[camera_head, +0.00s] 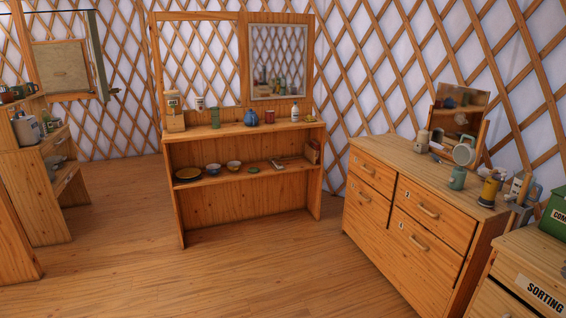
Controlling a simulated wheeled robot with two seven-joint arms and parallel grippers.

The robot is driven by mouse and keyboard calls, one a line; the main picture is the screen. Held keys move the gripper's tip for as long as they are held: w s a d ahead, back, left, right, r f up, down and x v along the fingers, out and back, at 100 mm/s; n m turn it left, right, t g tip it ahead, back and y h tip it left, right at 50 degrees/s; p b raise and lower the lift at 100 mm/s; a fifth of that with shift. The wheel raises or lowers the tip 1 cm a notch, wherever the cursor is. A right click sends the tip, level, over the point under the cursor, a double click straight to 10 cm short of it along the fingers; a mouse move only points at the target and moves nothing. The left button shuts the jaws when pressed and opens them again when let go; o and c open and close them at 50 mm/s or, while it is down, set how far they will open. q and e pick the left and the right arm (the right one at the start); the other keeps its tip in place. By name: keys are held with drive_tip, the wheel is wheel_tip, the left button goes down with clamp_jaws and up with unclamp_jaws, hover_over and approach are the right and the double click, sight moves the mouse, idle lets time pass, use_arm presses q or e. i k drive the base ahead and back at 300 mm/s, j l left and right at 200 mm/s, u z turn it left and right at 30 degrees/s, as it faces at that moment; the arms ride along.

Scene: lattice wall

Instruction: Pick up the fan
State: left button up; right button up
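A round, pale object with a light rim (463,153) stands on the dresser top at the right, in front of a tilted mirror. It may be the fan, but it is too small to be sure. Small items around its base partly crowd it. Neither of my grippers shows in the head view.
The wooden dresser (426,222) has several drawers and holds a green jar (457,178) and a yellow-and-black item (489,188). A shelf unit (246,131) with bowls stands at the back. A green box (556,212) is at the right edge. The floor (240,275) is clear.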

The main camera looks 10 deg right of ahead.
sight(465, 154)
drive_tip(key=i+z, duration=0.35)
drive_tip(key=i+j+z, duration=0.1)
drive_tip(key=i+z, duration=0.3)
drive_tip(key=i, duration=0.15)
drive_tip(key=i+j+z, duration=0.2)
drive_tip(key=i+z, duration=0.15)
drive_tip(key=i+j+z, duration=0.4)
drive_tip(key=i, duration=0.1)
